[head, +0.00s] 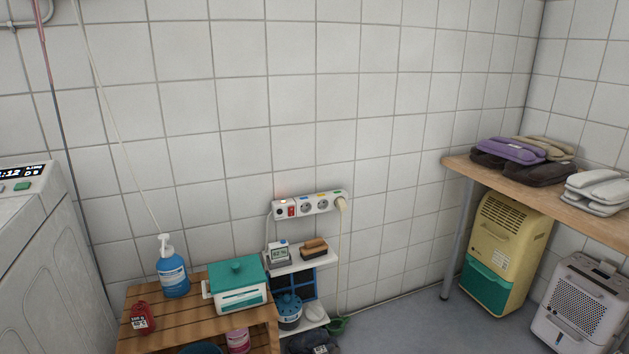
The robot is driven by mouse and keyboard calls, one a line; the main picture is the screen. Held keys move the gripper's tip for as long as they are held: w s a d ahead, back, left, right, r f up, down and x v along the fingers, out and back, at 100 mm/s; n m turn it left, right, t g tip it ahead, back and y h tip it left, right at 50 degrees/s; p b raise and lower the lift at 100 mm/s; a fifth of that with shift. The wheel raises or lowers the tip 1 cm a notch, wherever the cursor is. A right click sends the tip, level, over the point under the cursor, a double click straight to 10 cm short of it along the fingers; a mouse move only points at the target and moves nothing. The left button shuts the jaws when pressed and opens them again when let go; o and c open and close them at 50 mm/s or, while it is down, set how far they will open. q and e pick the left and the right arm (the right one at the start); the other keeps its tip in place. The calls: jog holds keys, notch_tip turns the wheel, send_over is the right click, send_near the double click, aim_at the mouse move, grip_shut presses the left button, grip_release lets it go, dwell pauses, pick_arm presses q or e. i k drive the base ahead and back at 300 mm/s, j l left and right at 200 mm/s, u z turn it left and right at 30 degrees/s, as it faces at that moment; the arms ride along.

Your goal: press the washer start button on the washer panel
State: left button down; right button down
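A white washer (40,255) stands at the left edge, cut off by the picture's border. Its panel on top carries a dark display (28,171) with lit digits, partly cut off. A green button (22,186) sits on the panel just below the display. I cannot read a label on it, and other parts of the panel are out of the picture. Neither of my grippers is in view.
A wooden slatted table (195,312) beside the washer holds a blue pump bottle (172,270), a teal-lidded box (238,284) and a red item (141,318). A power strip (310,205) is on the tiled wall.

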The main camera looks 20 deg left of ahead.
aim_at(24, 186)
jog(key=i+l+u, duration=0.2)
jog(key=l+u, duration=0.15)
jog(key=i+l+u, duration=0.1)
jog(key=l+u, duration=0.65)
jog(key=i+l, duration=0.05)
